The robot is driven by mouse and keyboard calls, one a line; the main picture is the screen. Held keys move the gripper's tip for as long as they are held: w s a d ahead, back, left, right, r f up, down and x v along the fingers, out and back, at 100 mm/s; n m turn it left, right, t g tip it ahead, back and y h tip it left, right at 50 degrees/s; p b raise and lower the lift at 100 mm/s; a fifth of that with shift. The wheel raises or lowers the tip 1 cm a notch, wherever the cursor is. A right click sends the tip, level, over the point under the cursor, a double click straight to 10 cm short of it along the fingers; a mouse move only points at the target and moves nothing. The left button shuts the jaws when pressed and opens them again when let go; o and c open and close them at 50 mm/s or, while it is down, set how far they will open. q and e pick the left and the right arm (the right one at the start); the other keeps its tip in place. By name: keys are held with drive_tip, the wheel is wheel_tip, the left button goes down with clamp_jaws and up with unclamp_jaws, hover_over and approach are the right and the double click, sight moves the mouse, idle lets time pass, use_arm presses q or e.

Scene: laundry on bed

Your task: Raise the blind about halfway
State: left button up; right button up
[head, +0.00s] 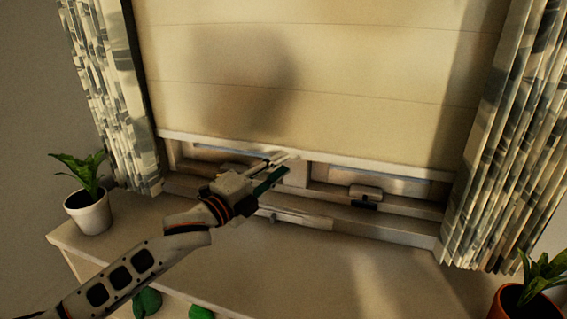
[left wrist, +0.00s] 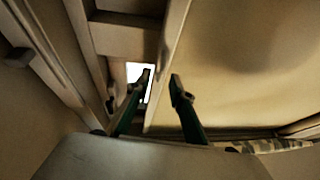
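The cream blind (head: 330,75) hangs over the window, covering all but a low strip in the head view. Its pale bottom rail (head: 375,160) runs across just above the window frame. My left gripper (head: 280,165) is at the rail, left of its middle. In the left wrist view, the dark green fingers (left wrist: 160,78) are apart, with the edge of the blind's bottom rail (left wrist: 168,52) passing between them. I cannot tell whether either finger touches it. The blind's face (left wrist: 245,65) fills the right of that view. My right gripper is not in view.
Patterned curtains hang at the left (head: 115,90) and right (head: 520,140). A window latch (head: 365,193) sits on the lower frame. A white-potted plant (head: 88,208) and an orange-potted plant (head: 515,300) stand at the sides. The sill surface (head: 310,265) is mostly clear.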

use_arm(q)
drive_tip(key=shift+x, duration=1.05)
drive_tip(key=shift+a, duration=0.1)
drive_tip(key=c, duration=0.6)
clamp_jaws()
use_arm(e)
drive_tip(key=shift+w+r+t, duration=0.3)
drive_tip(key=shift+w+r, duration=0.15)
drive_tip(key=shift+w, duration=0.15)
